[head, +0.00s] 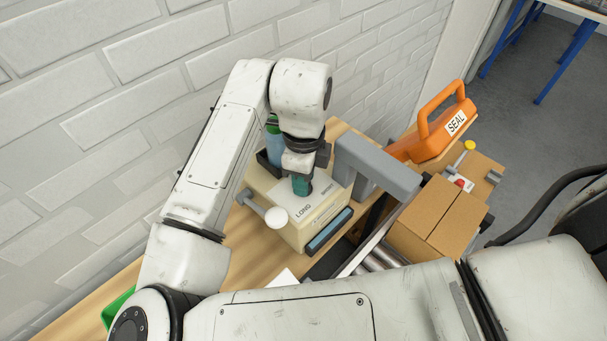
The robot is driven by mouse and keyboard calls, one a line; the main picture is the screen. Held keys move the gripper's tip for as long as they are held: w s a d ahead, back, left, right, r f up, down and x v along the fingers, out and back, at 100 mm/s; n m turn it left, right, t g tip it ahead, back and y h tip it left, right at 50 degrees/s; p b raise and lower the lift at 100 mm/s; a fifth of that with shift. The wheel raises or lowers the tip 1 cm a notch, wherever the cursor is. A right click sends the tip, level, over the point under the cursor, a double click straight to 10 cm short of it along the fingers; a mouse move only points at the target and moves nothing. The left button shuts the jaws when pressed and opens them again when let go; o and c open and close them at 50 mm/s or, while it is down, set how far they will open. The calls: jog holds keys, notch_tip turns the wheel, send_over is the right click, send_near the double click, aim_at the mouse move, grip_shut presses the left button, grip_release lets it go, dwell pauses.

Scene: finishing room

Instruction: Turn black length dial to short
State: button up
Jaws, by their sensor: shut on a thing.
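My gripper (300,184) points down onto the top panel of a beige box-shaped machine (298,233). Its teal-green fingertips are shut at the panel, beside a printed label reading "LONG" (303,211). The black length dial is hidden under the fingers, so its pointer and setting cannot be read. The grip sits where the dial would be, and the jaws are closed on it. A white round knob (277,217) on a grey lever stands out from the machine's left side. A teal strip (330,230) runs along its front.
A grey bracket (378,163) stands close right of my gripper. A blue-green bottle (273,145) is behind it. Farther right are a cardboard box (436,218), rollers (372,262) and an orange "SEAL" tool (437,130). The brick wall (130,95) is close on the left.

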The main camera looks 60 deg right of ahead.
jog(key=n, duration=0.6)
jog(key=shift+p, duration=0.35)
jog(key=n+p, duration=0.1)
jog(key=n, duration=0.5)
jog(key=shift+n, duration=0.3)
jog(key=o, duration=1.1)
jog(key=shift+c, duration=0.2)
notch_tip(320, 180, up, 11)
jog(key=shift+p, duration=0.45)
jog(key=shift+f, duration=0.15)
